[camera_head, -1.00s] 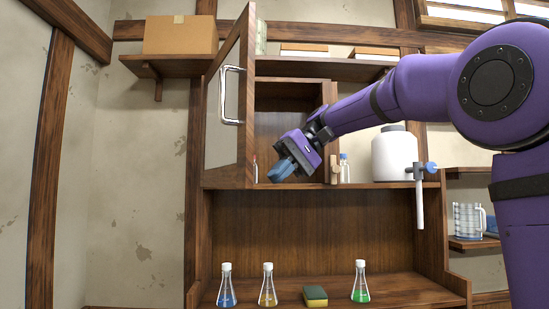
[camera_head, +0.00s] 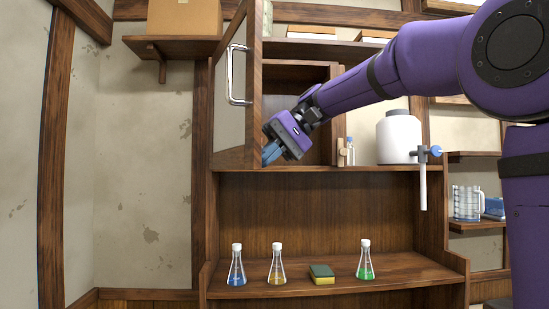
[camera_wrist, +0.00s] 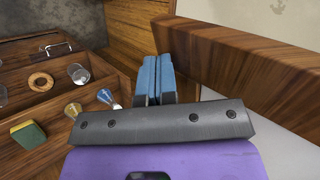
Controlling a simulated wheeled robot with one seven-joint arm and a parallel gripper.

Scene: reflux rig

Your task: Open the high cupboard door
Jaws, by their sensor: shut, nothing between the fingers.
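The high cupboard door (camera_head: 231,98), a wooden frame with a pale panel and a metal bar handle (camera_head: 236,75), stands swung open to the left of the cupboard. The cupboard's inside (camera_head: 290,90) shows behind my arm. My gripper (camera_head: 270,153), with blue fingers, is shut and empty beside the lower part of the door's free edge, on the inner side. In the wrist view the shut blue fingers (camera_wrist: 154,78) point past the door's wooden edge (camera_wrist: 240,62) on the right. I cannot tell whether they touch the door.
A white container with a tap (camera_head: 399,138) and a small bottle (camera_head: 350,151) stand on the shelf right of the cupboard. Flasks (camera_head: 277,268) and a sponge (camera_head: 321,274) stand on the counter below. A cardboard box (camera_head: 184,17) sits on the upper left shelf.

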